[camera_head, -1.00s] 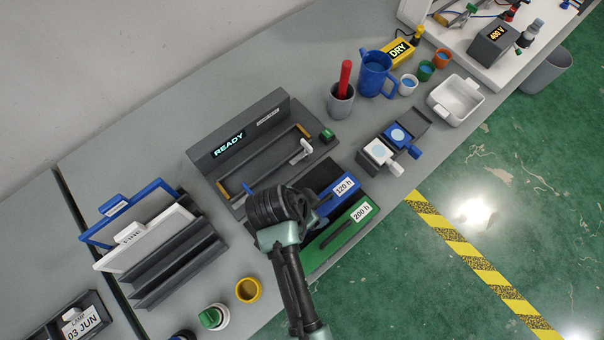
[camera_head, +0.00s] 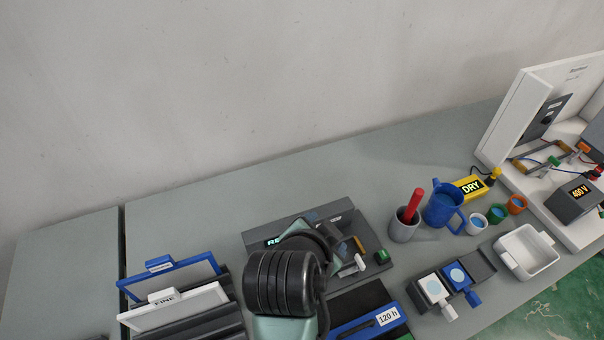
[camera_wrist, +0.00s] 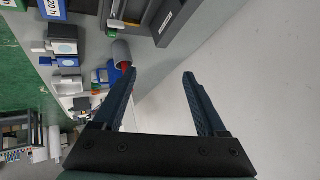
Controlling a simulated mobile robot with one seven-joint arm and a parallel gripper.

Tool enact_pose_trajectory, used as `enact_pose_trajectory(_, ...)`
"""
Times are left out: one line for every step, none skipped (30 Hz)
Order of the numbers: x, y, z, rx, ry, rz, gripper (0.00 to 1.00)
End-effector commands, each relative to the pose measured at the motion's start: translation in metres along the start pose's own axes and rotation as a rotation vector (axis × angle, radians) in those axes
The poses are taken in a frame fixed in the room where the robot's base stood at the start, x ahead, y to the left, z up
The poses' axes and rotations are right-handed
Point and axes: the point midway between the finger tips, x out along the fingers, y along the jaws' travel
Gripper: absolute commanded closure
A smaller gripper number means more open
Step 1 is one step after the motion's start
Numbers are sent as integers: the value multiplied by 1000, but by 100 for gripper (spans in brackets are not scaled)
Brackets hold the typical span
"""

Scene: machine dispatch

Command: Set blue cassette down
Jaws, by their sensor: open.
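The blue cassette (camera_head: 362,332), labelled 120 h, lies flat on the bench at the bottom of the head view, cut off by the frame edge. Its blue label end also shows at the top left of the wrist view (camera_wrist: 53,11). My gripper (camera_wrist: 159,72) is open, with nothing between its fingers. It is apart from the cassette. In the head view my dark wrist hides most of the gripper and part of the grey READY machine (camera_head: 285,222).
The green cassette (camera_wrist: 12,4) lies beside the blue one. Blue and white frames (camera_head: 172,276) stand in a rack at left. A grey cup (camera_head: 403,231) with a red stick, a blue jug (camera_head: 440,208) and a white tray (camera_head: 528,250) are right. The rear bench is clear.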

Motion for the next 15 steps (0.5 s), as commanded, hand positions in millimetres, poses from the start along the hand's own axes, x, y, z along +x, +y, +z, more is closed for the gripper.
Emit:
enact_pose_trajectory(-21,-39,-38,-47,100,-139,26)
enact_pose_trajectory(-35,-59,-57,-80,160,-213,26)
enact_pose_trajectory(-57,-84,-82,-123,246,-305,26)
enact_pose_trajectory(-75,-100,-100,-154,315,-370,26)
enact_pose_trajectory(-95,-116,-118,-184,385,-431,26)
enact_pose_trajectory(-125,-134,-140,-222,487,-506,26)
enact_pose_trajectory(-149,-146,-156,-249,567,-560,26)
enact_pose_trajectory(-173,-155,-170,-274,648,-607,26)
enact_pose_trajectory(-207,-166,-188,-303,758,-664,26)
enact_pose_trajectory(-233,-171,-200,-322,840,-700,26)
enact_pose_trajectory(-258,-175,-209,-338,919,-732,26)
enact_pose_trajectory(-289,-178,-220,-356,1022,-766,26)
enact_pose_trajectory(-310,-178,-227,-366,1091,-786,26)
enact_pose_trajectory(-330,-178,-232,-374,1158,-802,26)
enact_pose_trajectory(-354,-176,-237,-382,1237,-819,26)
